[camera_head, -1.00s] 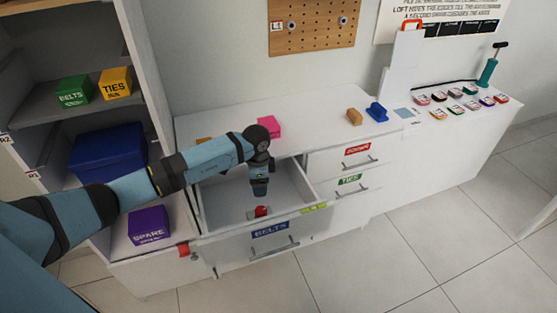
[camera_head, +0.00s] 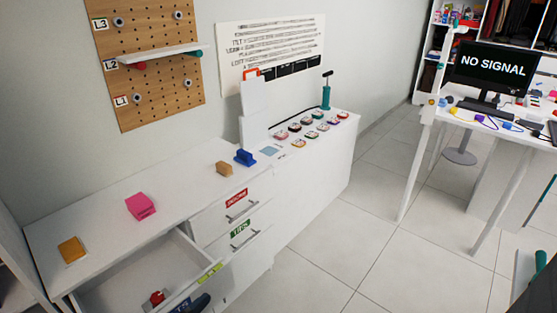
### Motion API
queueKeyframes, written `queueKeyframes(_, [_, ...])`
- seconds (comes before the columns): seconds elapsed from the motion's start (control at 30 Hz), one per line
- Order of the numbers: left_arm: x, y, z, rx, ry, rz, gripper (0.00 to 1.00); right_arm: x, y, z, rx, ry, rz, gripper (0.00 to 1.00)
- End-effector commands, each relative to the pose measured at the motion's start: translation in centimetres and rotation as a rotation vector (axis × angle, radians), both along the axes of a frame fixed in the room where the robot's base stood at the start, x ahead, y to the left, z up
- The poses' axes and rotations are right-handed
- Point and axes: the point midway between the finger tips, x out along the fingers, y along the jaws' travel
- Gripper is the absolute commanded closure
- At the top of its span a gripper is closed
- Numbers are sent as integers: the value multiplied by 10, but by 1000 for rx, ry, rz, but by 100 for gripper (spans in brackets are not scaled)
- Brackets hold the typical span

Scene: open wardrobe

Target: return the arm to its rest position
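A dark blue rounded shape (camera_head: 201,302) shows at the bottom edge, in front of the open drawer's label. It looks like the end of my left arm, but most of it is cut off and its fingers cannot be made out. My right gripper does not show. The drawer (camera_head: 203,263) stands open at the lower left, with a small red item (camera_head: 157,297) inside it.
A desk with a monitor (camera_head: 492,70) stands at right. Floor between is clear.

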Motion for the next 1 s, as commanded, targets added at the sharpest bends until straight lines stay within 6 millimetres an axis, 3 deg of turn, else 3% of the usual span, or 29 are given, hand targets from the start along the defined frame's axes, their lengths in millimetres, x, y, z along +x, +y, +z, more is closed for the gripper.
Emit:
queueKeyframes(0.1, [-28,24,-31,24,162,224,31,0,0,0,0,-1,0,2])
queueKeyframes(0.2, [-55,38,-57,75,310,323,31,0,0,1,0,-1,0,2])
queueKeyframes(0.47, [-140,47,-111,205,678,350,31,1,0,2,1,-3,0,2])
queueKeyframes(0.53, [-137,48,-87,214,669,347,31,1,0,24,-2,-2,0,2])
queueKeyframes(0.83, [-138,51,-25,227,649,350,31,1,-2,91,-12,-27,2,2])
queueKeyframes(1.0, [-139,53,0,235,641,352,31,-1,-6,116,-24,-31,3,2])
